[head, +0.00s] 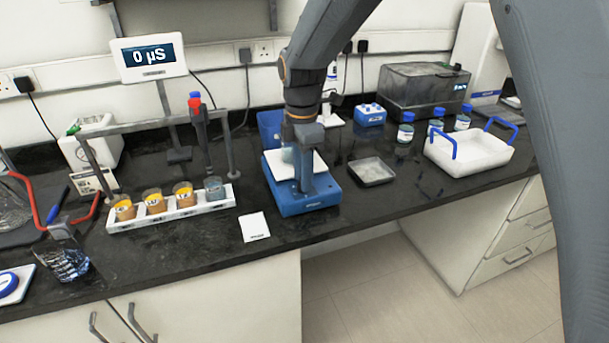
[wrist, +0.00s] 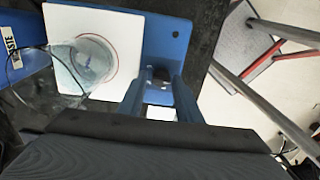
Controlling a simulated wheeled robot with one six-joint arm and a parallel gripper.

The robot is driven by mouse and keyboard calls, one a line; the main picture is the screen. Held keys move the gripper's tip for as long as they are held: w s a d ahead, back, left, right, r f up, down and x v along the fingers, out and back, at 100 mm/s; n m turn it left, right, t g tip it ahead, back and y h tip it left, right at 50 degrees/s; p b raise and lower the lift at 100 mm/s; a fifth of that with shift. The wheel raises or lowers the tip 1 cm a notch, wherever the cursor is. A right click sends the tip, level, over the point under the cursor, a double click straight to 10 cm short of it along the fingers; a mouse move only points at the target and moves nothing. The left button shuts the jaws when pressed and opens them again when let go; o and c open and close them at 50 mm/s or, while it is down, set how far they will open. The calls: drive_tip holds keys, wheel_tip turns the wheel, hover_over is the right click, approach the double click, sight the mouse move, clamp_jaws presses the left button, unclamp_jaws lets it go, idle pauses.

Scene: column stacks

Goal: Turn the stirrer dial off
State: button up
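The stirrer (head: 300,207) is a blue unit with a white top plate (head: 279,171), standing near the bench's front edge. It also shows in the wrist view as a blue body (wrist: 166,38) with the white plate (wrist: 68,25) beside it. A clear beaker (wrist: 92,62) with pale blue liquid stands on the plate. A small dark knob, seemingly the dial (wrist: 160,74), shows between my fingers in the wrist view. My gripper (wrist: 159,82) is open, one finger on each side of it; contact cannot be told. In the head view my gripper (head: 306,180) hides the dial.
A blue waste bin (head: 269,128) stands behind the stirrer. A white rack (head: 172,215) with several filled cups is to the left, a white card (head: 254,227) in front. A grey dish (head: 372,171) and a white tray with blue handles (head: 470,160) are to the right.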

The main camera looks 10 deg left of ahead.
wheel_tip(320, 180, up, 7)
drive_tip(key=shift+r+b, duration=0.15)
drive_tip(key=shift+b, duration=0.7)
drive_tip(key=s+d+f+m, duration=0.3)
drive_tip(key=s+d+m, duration=0.2)
drive_tip(key=d+m, duration=0.3)
drive_tip(key=s+d+f+m, duration=0.4)
drive_tip(key=s+d+m, duration=0.2)
drive_tip(key=d, duration=0.7)
drive_tip(key=s+d+f+m+t, duration=0.1)
drive_tip(key=s+d+f+m, duration=0.3)
drive_tip(key=d+m, duration=0.6)
drive_tip(key=shift+s+d, duration=0.75)
drive_tip(key=shift+d, duration=0.1)
drive_tip(key=shift+f, duration=0.1)
